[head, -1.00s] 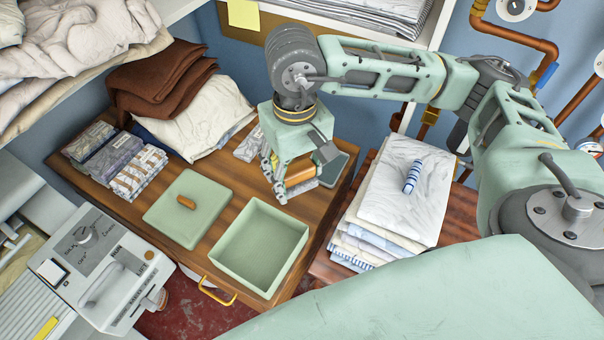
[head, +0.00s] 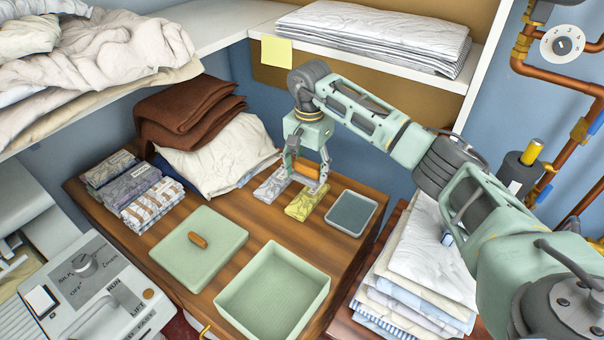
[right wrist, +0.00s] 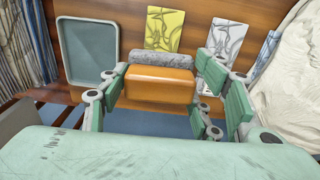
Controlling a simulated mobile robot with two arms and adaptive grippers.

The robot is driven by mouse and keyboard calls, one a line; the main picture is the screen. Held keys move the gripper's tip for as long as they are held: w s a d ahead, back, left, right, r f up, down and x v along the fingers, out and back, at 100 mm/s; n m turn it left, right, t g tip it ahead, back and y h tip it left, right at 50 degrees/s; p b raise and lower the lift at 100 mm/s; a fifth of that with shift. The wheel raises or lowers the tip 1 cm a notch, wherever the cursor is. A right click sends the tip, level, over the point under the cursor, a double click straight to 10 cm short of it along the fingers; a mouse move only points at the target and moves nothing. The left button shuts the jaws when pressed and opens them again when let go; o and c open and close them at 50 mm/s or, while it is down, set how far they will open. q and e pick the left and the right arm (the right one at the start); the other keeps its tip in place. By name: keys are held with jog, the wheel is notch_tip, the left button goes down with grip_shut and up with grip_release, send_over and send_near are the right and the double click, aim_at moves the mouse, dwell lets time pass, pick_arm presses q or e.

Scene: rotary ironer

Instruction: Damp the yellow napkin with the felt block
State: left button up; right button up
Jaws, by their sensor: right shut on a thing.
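The yellow napkin (head: 300,206) lies flat on the wooden table between a grey patterned napkin and a shallow tray. It also shows in the right wrist view (right wrist: 165,27). My right gripper (head: 307,174) is shut on the felt block (head: 306,168), which has an orange-brown wooden grip and a grey felt face. Contact is not clear. My left gripper is not in view.
The shallow grey tray (head: 372,213) is right of the napkin, and the grey patterned napkin (head: 271,187) is left. An open green box (head: 318,292) and its lid (head: 232,254) are in front. Folded linens (head: 390,298) stand at right; cloth bundles (head: 178,190) at left.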

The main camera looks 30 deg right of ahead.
jog(key=shift+w+d+f, duration=0.15)
jog(key=shift+d+f, duration=0.05)
jog(key=shift+f, duration=0.1)
jog(key=b, duration=0.4)
send_over(309, 197)
jog(key=shift+w+f, duration=0.15)
jog(key=shift+f, duration=2.7)
jog(key=shift+f, duration=0.65)
jog(key=shift+r+p, duration=0.3)
jog(key=shift+r, duration=0.55)
jog(key=shift+r+p, duration=1.6)
jog(key=shift+r, duration=1.2)
